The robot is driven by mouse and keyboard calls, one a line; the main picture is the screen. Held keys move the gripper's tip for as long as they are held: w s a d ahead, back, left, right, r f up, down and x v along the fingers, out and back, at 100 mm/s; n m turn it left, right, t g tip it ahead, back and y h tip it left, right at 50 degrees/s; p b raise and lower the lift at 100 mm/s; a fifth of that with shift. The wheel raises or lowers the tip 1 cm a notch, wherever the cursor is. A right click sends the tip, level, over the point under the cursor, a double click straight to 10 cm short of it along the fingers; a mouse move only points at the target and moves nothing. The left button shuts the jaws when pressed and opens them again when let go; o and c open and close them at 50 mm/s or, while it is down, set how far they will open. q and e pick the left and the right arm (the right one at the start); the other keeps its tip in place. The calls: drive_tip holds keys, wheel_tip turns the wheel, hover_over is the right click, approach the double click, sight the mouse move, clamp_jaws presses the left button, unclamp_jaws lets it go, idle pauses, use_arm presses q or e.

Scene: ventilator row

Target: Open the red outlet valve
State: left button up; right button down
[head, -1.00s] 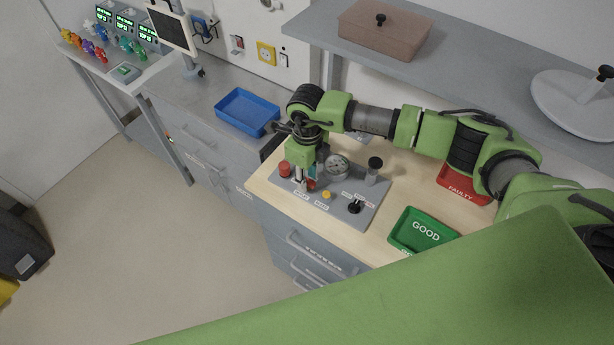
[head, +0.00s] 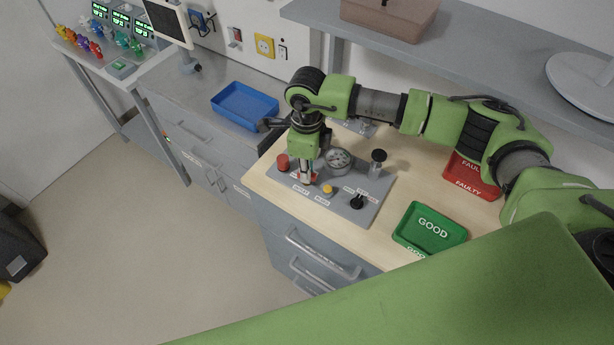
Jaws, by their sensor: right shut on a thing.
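A grey test panel (head: 340,206) lies on the wooden worktop, with a round gauge (head: 339,160), a black-topped post, a yellow button (head: 328,190) and a black knob (head: 357,202). A red knob (head: 283,162) stands at its left end. My right gripper (head: 306,180) points straight down over the panel's left part, between the red knob and the gauge. Its fingers are shut on a red part (head: 315,177), seemingly the red outlet valve, mostly hidden by the fingers. The valve's angle cannot be made out. My left gripper is out of view.
A green GOOD tray (head: 429,229) and a red FAULTY tray (head: 470,178) are on the worktop to the right. A blue tray (head: 245,104) sits on the grey counter behind left. A grey shelf (head: 450,52) overhangs the back.

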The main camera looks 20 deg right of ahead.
drive_tip(key=n+b, duration=0.3)
drive_tip(key=b, duration=0.2)
drive_tip(key=n+b, duration=0.8)
drive_tip(key=b, duration=0.1)
drive_tip(key=shift+f+b, duration=0.25)
drive_tip(key=shift+b, duration=0.1)
drive_tip(key=shift+r+n+b, duration=0.25)
drive_tip(key=shift+n+b, duration=1.35)
drive_tip(key=shift+n, duration=0.1)
drive_tip(key=c, duration=2.1)
unclamp_jaws()
wheel_tip(320, 180, up, 12)
drive_tip(key=shift+a+r, duration=0.1)
